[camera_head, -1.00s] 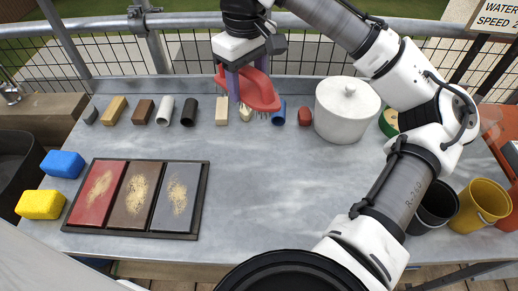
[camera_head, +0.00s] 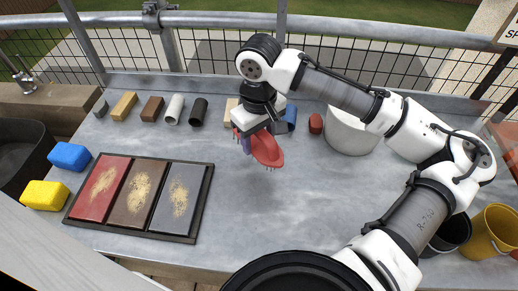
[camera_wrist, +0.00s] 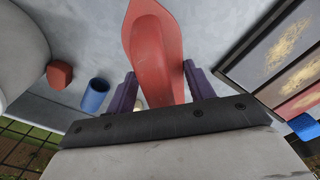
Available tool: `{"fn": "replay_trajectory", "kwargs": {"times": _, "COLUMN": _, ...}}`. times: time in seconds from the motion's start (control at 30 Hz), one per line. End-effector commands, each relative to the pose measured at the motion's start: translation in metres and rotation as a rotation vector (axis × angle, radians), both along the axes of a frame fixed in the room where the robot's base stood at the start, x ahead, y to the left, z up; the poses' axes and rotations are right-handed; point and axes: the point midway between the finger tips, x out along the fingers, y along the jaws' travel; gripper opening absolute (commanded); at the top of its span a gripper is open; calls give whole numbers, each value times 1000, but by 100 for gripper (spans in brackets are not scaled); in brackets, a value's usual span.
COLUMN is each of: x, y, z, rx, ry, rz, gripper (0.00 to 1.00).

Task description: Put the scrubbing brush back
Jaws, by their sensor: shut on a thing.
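My gripper (camera_head: 249,140) is shut on the red scrubbing brush (camera_head: 266,149), which it holds above the middle of the grey table, right of the tile tray. The brush's bristles point down. In the wrist view the brush (camera_wrist: 155,50) stands between the two purple fingers of my gripper (camera_wrist: 158,88). A row of small blocks and tubes lies along the back of the table, partly hidden behind my gripper and arm.
A dark tray (camera_head: 197,222) holds red, brown and grey tiles with sandy patches. Blue (camera_head: 70,156) and yellow (camera_head: 45,195) sponges lie at its left. A white round pot (camera_head: 347,136) stands behind my arm. Black and yellow (camera_head: 494,232) buckets are at right. The middle front is clear.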

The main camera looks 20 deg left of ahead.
Motion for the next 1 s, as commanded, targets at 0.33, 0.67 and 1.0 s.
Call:
{"fn": "replay_trajectory", "kwargs": {"times": 0.33, "x": 0, "y": 0, "z": -39, "rx": -1, "ry": 2, "rz": 0, "gripper": 32}}
{"fn": "replay_trajectory", "kwargs": {"times": 0.67, "x": 0, "y": 0, "z": -53, "rx": 0, "ry": -1, "rz": 1, "gripper": 32}}
{"fn": "replay_trajectory", "kwargs": {"times": 1.0, "x": 1, "y": 0, "z": -56, "rx": 0, "ry": -1, "rz": 0, "gripper": 72}}
